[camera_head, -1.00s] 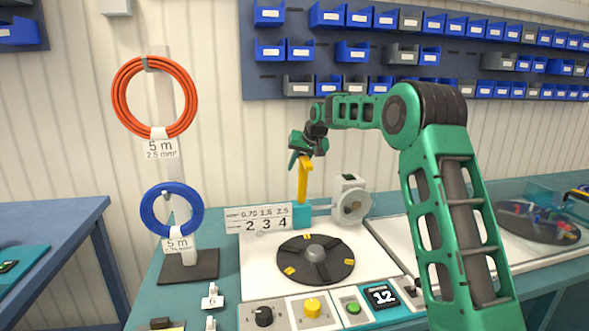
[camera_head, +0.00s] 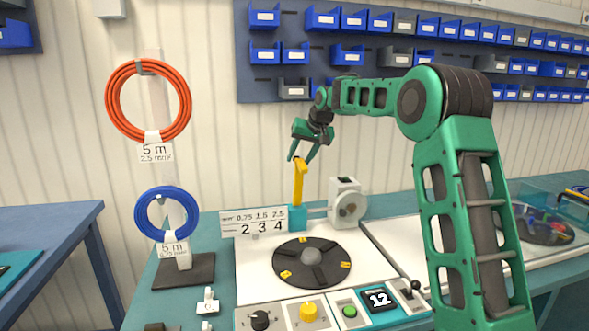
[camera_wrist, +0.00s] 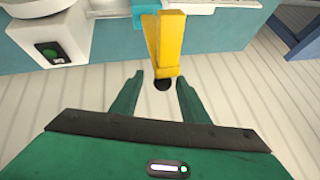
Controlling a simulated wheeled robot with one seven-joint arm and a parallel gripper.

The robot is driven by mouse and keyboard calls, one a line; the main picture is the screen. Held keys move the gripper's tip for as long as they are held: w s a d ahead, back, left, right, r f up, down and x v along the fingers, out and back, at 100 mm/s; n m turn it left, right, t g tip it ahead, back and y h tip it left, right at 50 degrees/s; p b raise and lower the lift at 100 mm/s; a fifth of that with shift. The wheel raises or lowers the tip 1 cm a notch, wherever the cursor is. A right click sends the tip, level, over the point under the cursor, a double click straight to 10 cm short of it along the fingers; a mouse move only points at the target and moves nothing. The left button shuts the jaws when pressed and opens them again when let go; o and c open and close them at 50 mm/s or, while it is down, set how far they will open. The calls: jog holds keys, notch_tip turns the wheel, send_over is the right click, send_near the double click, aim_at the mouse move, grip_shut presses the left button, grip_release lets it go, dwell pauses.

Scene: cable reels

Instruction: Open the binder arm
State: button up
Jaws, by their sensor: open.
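The binder arm is the yellow upright lever (camera_head: 298,182) on a teal block (camera_head: 298,217) at the back of the white work panel. In the head view it stands nearly vertical. My gripper (camera_head: 302,158) is open, pointing down just above and around its top end. In the wrist view the yellow arm (camera_wrist: 168,45) reaches down from the top, and its dark round end knob (camera_wrist: 162,85) lies between the tips of my open gripper (camera_wrist: 160,82). Neither finger visibly touches it.
A white device with a round face (camera_head: 347,204) stands right of the arm. A sign with numbers (camera_head: 254,222) is on the left. A black turntable (camera_head: 312,262) lies in front, with a control row of knobs (camera_head: 308,311) nearer. Orange (camera_head: 149,101) and blue cable coils (camera_head: 167,213) hang at left.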

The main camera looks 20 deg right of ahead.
jog(key=shift+v, duration=1.5)
jog(key=shift+r, duration=0.1)
jog(key=shift+s+a+r, duration=0.35)
jog(key=shift+s+r, duration=0.45)
jog(key=shift+s, duration=0.05)
jog(key=s+d+f+m+g+h, duration=0.1)
jog(key=s+d+f, duration=0.15)
jog(key=s, duration=0.65)
jog(key=s+d+f+g+h, duration=0.15)
jog(key=s+d, duration=0.25)
jog(key=s, duration=0.6)
jog(key=s+d+f+m+g, duration=0.1)
jog(key=s+d+f, duration=0.2)
jog(key=s, duration=0.6)
jog(key=s+f+g, duration=0.1)
jog(key=s+f, duration=0.3)
jog(key=s, duration=0.6)
jog(key=s+f+m+g, duration=0.1)
jog(key=s+f, duration=0.3)
jog(key=s, duration=0.6)
jog(key=s+f+g+y, duration=0.1)
jog(key=s+f, duration=0.3)
jog(key=s, duration=0.6)
jog(key=shift+s+a+m, duration=0.35)
jog(key=shift+a+m, duration=0.05)
jog(key=shift+a, duration=0.05)
